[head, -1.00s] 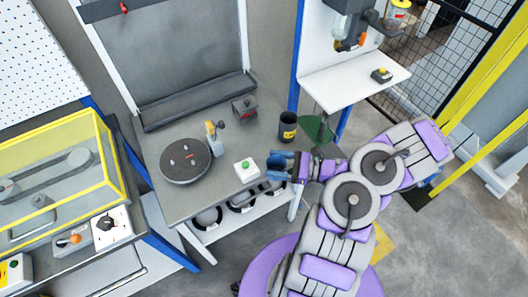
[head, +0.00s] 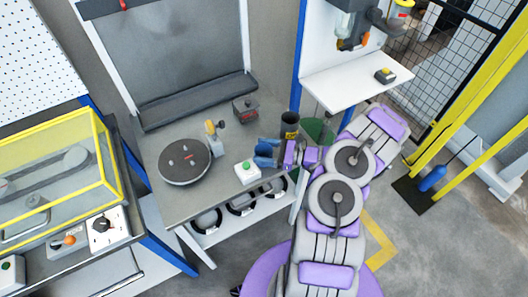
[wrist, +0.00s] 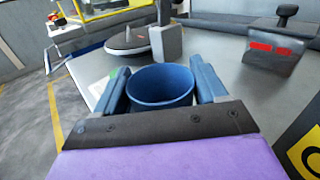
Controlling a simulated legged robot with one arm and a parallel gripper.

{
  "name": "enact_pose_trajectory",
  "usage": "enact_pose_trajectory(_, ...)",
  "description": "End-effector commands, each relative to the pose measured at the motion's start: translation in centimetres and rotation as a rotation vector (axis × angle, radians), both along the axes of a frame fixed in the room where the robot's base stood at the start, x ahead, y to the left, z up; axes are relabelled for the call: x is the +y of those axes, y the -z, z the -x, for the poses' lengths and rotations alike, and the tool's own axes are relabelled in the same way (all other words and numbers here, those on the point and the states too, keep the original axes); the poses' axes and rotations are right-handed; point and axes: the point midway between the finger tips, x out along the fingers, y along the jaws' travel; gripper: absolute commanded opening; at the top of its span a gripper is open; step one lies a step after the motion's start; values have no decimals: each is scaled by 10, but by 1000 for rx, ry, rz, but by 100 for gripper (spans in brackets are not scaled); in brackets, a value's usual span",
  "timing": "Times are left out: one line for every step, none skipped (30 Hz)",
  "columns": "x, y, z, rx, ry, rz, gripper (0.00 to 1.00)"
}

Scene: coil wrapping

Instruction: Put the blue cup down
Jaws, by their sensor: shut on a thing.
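The blue cup (wrist: 162,86) sits upright between the two blue fingers of my gripper (wrist: 163,78) in the wrist view, its open rim facing up. My gripper is shut on its sides. In the head view my gripper (head: 266,153) is over the right part of the grey workbench (head: 225,155), with the cup (head: 264,150) small and partly hidden between the fingers. The cup's base is hidden, so I cannot tell whether it touches the bench top.
A dark bin with a yellow label (head: 289,125) stands just right of my gripper. A turntable (head: 185,161) and a grey box with a black knob (head: 245,109) are also on the bench.

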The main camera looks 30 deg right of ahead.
Motion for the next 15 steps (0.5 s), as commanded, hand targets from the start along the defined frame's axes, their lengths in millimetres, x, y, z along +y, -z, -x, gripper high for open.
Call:
enact_pose_trajectory(0, 1, 0, 0, 0, 0, 36)
enact_pose_trajectory(0, 1, 0, -1, 0, 1, 36)
enact_pose_trajectory(0, 0, 0, -1, 0, 1, 36)
enact_pose_trajectory(0, 0, 0, -1, 1, 1, 36)
enact_pose_trajectory(0, 0, 0, -1, 1, 1, 36)
enact_pose_trajectory(0, 0, 0, -1, 1, 1, 36)
enact_pose_trajectory(0, 0, 0, -1, 1, 1, 36)
enact_pose_trajectory(0, 1, 0, -1, 1, 1, 36)
enact_pose_trajectory(0, 2, 0, -1, 1, 1, 36)
enact_pose_trajectory(0, 3, 0, -1, 1, 1, 36)
enact_pose_trajectory(0, 2, 0, -1, 1, 1, 74)
enact_pose_trajectory(0, 2, 0, -1, 1, 1, 78)
enact_pose_trajectory(0, 2, 0, -1, 1, 1, 81)
enact_pose_trajectory(0, 2, 0, -1, 1, 1, 84)
enact_pose_trajectory(0, 2, 0, -1, 1, 1, 88)
